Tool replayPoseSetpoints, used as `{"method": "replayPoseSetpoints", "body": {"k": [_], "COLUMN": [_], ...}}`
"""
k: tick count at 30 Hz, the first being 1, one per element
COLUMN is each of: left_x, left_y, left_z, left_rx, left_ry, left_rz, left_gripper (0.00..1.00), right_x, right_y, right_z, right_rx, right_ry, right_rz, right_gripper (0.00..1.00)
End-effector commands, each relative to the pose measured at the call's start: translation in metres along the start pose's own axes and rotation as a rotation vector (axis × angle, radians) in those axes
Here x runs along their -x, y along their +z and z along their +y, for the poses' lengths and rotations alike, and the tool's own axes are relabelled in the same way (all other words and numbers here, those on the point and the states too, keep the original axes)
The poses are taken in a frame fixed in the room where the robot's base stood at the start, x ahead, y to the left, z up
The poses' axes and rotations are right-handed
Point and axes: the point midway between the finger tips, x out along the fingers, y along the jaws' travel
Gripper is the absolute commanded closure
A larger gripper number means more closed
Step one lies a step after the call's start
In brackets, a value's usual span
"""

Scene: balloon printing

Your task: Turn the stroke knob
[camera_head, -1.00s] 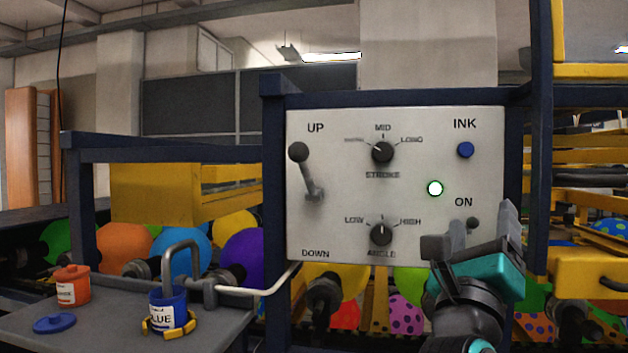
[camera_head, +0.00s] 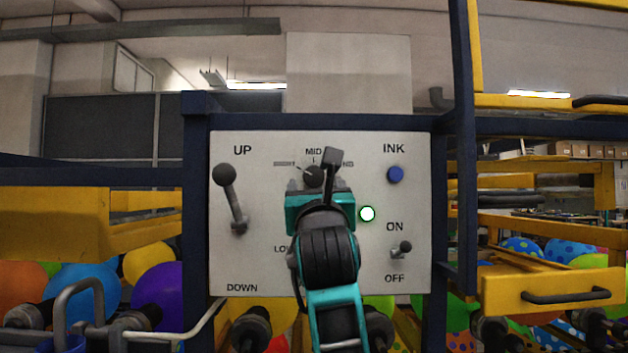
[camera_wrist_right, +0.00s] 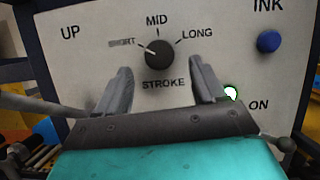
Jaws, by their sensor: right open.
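The stroke knob (camera_head: 313,177) is a round black dial with a white pointer mark, on the pale control panel (camera_head: 270,145). It also shows in the right wrist view (camera_wrist_right: 159,55), where its mark points up-left towards SHORT. My right gripper (camera_head: 322,178) is in front of the panel at the knob. In the right wrist view its two grey fingers (camera_wrist_right: 161,68) are open, one to each side below the knob, with nothing between them. In the head view the arm and gripper hide the STROKE label and the angle knob. My left gripper is out of view.
The up/down lever (camera_head: 231,200) is left of the knob, raised towards UP. The blue ink button (camera_head: 395,174), glowing lamp (camera_head: 367,214) and on/off toggle (camera_head: 402,248) are to the right. Dark blue posts (camera_head: 195,220) frame the panel. Balloons (camera_head: 155,295) sit below.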

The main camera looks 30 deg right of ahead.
Motion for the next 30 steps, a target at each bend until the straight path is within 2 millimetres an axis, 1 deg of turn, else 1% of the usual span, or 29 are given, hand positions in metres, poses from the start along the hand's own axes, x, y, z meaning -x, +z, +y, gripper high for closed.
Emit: {"method": "replayPoseSetpoints", "body": {"k": [1,3,6,9,12,20,30], "left_x": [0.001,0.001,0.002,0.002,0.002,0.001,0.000], "left_y": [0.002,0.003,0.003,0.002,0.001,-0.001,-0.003], "left_z": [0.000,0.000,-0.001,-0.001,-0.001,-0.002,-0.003], "left_rx": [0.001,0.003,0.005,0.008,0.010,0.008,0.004], "left_ry": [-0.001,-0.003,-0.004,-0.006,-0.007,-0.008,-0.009], "left_rz": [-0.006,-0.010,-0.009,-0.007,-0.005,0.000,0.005], "left_gripper": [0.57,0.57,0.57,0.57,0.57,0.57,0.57], "right_x": [-0.009,-0.019,-0.030,-0.037,-0.040,-0.040,-0.040], "right_y": [0.001,0.001,0.000,0.001,0.000,0.000,0.000], "right_z": [0.000,-0.001,0.000,-0.001,-0.001,0.000,0.000], "right_rx": [0.001,0.001,0.002,0.001,0.000,0.000,0.001], "right_ry": [-0.001,-0.001,-0.001,-0.001,-0.001,-0.001,-0.001], "right_rz": [0.000,0.000,0.001,-0.001,0.000,-0.001,0.000], "right_gripper": [0.31,0.31,0.31,0.31,0.31,0.31,0.63]}}
